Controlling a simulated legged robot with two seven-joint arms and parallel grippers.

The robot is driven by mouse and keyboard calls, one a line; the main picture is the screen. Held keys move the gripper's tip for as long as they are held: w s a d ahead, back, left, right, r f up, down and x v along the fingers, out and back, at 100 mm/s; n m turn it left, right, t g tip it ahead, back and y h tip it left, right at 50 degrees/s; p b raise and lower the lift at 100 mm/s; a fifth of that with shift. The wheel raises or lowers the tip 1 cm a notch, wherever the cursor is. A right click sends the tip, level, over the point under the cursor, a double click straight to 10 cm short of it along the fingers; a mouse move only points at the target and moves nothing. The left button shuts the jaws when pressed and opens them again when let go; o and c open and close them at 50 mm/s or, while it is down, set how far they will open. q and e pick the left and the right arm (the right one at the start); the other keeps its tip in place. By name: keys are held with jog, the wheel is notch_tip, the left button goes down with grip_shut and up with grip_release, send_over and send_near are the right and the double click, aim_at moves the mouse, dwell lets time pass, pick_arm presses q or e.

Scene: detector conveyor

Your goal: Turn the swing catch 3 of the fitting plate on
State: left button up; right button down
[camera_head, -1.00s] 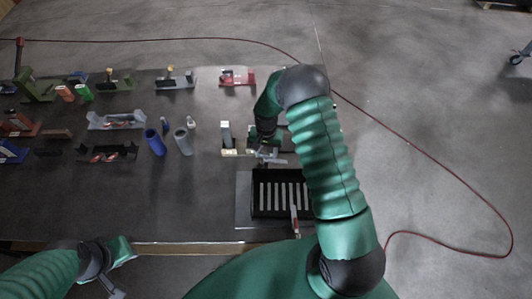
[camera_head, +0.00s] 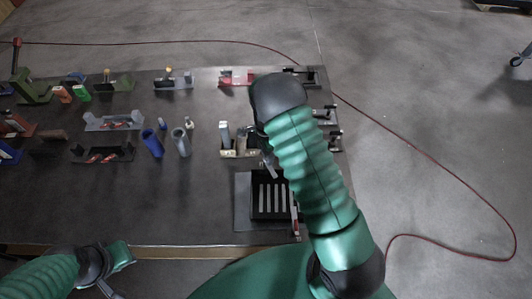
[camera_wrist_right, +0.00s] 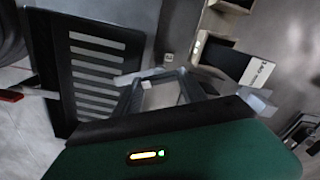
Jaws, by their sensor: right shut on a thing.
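My right gripper (camera_head: 268,163) is mostly hidden under its own forearm in the head view, just above the slatted black tray. In the wrist view its grey fingers (camera_wrist_right: 165,76) are closed around a small pale piece at their tips, too small to identify surely. I cannot make out swing catch 3 or its number, nor tell which fixture is the fitting plate. My left gripper (camera_head: 106,286) is low at the left front, off the table edge; its jaws are too unclear to judge.
The slatted black tray (camera_head: 254,212) lies by the front edge; it also shows in the wrist view (camera_wrist_right: 62,120). A pale holder (camera_head: 228,153) with a labelled block stands behind it. Black fixtures (camera_head: 333,142) line the right edge. The front left table is clear.

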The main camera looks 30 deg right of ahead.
aim_at(265, 155)
jog(key=m, duration=0.4)
jog(key=shift+w+r+m, duration=0.1)
jog(key=shift+w+m, duration=0.05)
jog(key=shift+m, duration=0.25)
dwell(0.4)
jog(key=c, duration=1)
grip_release()
jog(key=shift+c, duration=0.2)
jog(key=o, duration=0.4)
jog(key=shift+a, duration=0.1)
notch_tip(265, 155, up, 17)
jog(key=b, duration=0.2)
jog(key=shift+f, duration=0.2)
